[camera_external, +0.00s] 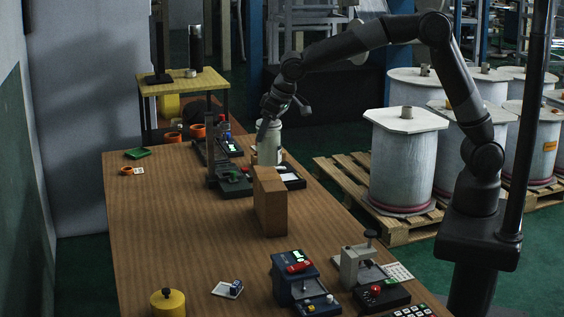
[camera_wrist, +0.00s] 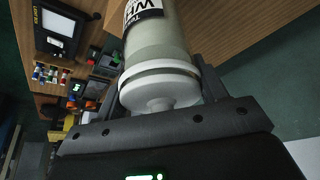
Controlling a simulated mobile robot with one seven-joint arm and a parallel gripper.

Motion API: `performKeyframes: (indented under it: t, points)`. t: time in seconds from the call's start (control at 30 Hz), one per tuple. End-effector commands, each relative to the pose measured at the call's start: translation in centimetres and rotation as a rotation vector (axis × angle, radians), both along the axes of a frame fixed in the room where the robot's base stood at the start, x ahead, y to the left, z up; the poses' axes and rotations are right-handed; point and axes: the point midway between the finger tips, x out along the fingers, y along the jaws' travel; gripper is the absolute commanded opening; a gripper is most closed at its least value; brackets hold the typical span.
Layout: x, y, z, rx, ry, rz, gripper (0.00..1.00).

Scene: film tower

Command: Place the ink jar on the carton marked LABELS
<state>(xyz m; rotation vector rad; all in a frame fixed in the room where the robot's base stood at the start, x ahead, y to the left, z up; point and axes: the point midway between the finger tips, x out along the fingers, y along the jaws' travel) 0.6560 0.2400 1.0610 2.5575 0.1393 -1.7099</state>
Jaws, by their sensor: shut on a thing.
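The ink jar (camera_external: 268,146) is a pale, whitish cylinder beyond the tall brown carton on the table. In the wrist view the jar (camera_wrist: 160,50) shows a white lid and a partly visible dark-and-white label beginning "WH". My gripper (camera_external: 268,122) is shut on the jar near its lid, with a finger on either side. I cannot tell whether the jar's base touches anything below. The brown carton (camera_external: 270,204) stands upright on the table, nearer the camera than the jar; no marking on it can be read.
Dark devices (camera_external: 234,184) stand on the wooden table (camera_external: 165,220) left of the jar. A blue device (camera_external: 300,282) and a grey press (camera_external: 358,264) stand at the front right. The table's left middle is clear.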

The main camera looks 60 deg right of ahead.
Motion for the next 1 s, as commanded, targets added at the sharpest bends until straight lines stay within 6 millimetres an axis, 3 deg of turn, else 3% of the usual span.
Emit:
performKeyframes:
  t: [0.33, 0.7, 0.73, 1.0]
  points:
    - [0.0, 0.0, -3.8, -0.001, -0.001, 0.001, 0.11]
    - [0.0, 0.0, -4.2, 0.000, -0.002, 0.001, 0.11]
    - [0.0, 0.0, -4.3, 0.000, -0.001, 0.001, 0.67]
    - [0.0, 0.0, -4.2, 0.000, 0.000, 0.001, 0.87]
